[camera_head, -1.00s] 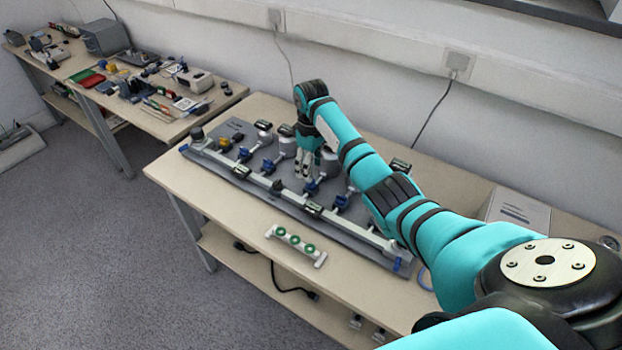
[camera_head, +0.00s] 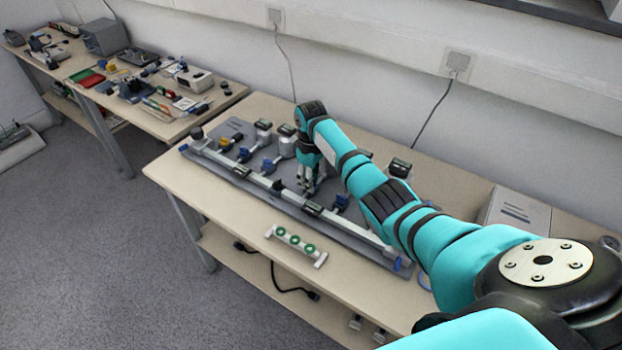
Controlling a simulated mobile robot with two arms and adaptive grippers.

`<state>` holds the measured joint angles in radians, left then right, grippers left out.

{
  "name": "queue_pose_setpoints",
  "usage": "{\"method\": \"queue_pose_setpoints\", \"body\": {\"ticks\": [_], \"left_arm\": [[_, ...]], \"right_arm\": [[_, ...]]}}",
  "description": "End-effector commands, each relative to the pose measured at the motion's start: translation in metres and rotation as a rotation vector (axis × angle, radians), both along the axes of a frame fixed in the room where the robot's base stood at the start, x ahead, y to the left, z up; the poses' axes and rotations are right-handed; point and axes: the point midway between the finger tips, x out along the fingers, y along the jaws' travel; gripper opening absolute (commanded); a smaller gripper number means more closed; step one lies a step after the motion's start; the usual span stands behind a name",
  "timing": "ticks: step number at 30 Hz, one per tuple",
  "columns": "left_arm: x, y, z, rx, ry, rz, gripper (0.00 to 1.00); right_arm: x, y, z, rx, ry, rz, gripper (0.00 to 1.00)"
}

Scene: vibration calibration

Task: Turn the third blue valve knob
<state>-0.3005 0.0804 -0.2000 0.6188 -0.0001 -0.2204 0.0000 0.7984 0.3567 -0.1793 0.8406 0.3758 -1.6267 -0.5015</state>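A grey panel (camera_head: 353,241) on the table carries a white pipe with several blue valve knobs. One blue knob (camera_head: 243,154) is toward the left, another (camera_head: 268,166) is right of it, and one more (camera_head: 341,202) is right of my gripper. My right gripper (camera_head: 309,188) points down at the panel between the last two of these. Its fingers cover the spot of the blue knob there, which is hidden now. I cannot tell whether the fingers touch it or how far they are open. My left gripper is not in view.
A white bracket with green rings (camera_head: 295,243) lies at the table's front edge. A grey-white box (camera_head: 513,211) stands at the right. Dark-topped cylinders (camera_head: 264,130) rise at the panel's back. A second cluttered table (camera_head: 172,130) stands at the left.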

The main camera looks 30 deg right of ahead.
Motion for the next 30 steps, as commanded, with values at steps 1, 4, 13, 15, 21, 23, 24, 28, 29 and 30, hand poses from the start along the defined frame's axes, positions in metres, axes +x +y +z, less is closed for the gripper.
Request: {"method": "queue_pose_setpoints", "body": {"ticks": [1,4,13,15,21,23,24,28,29,30], "left_arm": [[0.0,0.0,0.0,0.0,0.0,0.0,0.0],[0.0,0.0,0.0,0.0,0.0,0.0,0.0],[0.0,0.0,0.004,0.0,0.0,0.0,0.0],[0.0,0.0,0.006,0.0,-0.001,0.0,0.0],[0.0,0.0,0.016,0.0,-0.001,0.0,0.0],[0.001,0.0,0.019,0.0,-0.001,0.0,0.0],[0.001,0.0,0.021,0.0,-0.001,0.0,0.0],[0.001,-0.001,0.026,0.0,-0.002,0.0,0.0],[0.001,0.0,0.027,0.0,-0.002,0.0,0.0],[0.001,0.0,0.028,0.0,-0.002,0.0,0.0]], "right_arm": [[0.0,0.0,0.0,0.001,0.0,0.0,0.09],[0.0,0.001,0.0,0.001,0.0,0.0,0.0],[0.0,0.001,0.001,0.001,0.002,0.039,0.0],[0.0,0.001,0.002,0.002,0.002,0.067,0.0],[0.0,0.0,0.003,0.002,0.003,0.2,0.0],[0.0,0.0,0.003,0.002,0.003,0.252,0.0],[0.0,0.0,0.003,0.002,0.002,0.289,0.0],[0.0,0.0,0.002,0.002,0.002,0.413,0.0],[0.0,0.0,0.002,0.002,0.003,0.441,0.0],[0.0,0.0,0.002,0.001,0.002,0.48,0.0]]}}
